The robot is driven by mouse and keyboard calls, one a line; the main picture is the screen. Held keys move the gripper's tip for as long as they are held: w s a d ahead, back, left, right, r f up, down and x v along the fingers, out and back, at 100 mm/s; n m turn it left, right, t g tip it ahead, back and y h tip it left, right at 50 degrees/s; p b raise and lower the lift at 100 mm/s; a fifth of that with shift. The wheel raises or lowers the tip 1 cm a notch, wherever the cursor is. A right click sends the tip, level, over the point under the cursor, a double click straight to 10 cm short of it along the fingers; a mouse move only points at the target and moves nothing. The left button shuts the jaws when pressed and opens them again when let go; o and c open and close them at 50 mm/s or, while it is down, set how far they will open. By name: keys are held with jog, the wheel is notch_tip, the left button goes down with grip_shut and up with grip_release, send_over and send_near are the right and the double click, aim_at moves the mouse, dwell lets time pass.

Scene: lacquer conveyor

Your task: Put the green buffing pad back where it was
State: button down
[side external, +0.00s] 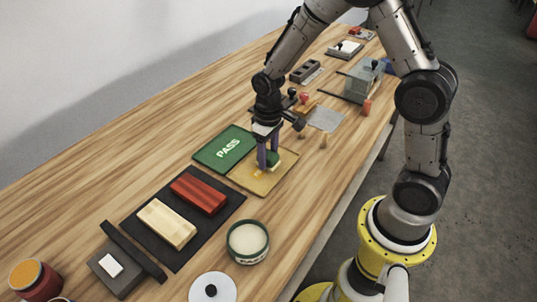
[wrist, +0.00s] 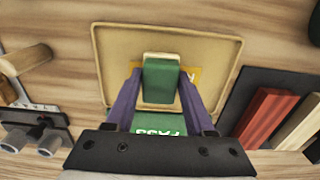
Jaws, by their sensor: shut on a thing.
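The green buffing pad (wrist: 160,80) is between the two purple fingers of my gripper (side external: 267,161), which are shut on it. In the side external view the pad (side external: 273,158) is partly hidden by the fingers. It is over the yellow-tan tray (side external: 276,178), inside its outline. In the wrist view the tray (wrist: 117,45) surrounds the pad, and a yellow-orange label shows partly behind it. I cannot tell whether the pad touches the tray. The wrist view also shows my gripper (wrist: 160,100) from above.
A green PASS mat (side external: 222,145) adjoins the tray. A black mat (side external: 178,256) carries a red block (side external: 199,193) and a pale wooden block (side external: 166,224). A round tin (side external: 248,242) stands near the front edge. Clamps, a clear sheet (side external: 325,119) and other tools lie beyond.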

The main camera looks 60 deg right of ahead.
aim_at(268, 154)
jog(key=shift+f, duration=0.1)
jog(key=shift+c, duration=1.3)
grip_release()
notch_tip(268, 154, up, 12)
jog(key=s+a+r+t, duration=0.1)
jog(key=s+r, duration=0.3)
jog(key=s, duration=0.5)
jog(key=s+r+t, duration=0.4)
jog(key=s, duration=0.6)
jog(key=shift+s+a+r+t, duration=0.2)
jog(key=shift+a+r+t, duration=0.1)
jog(key=shift+a+r, duration=0.1)
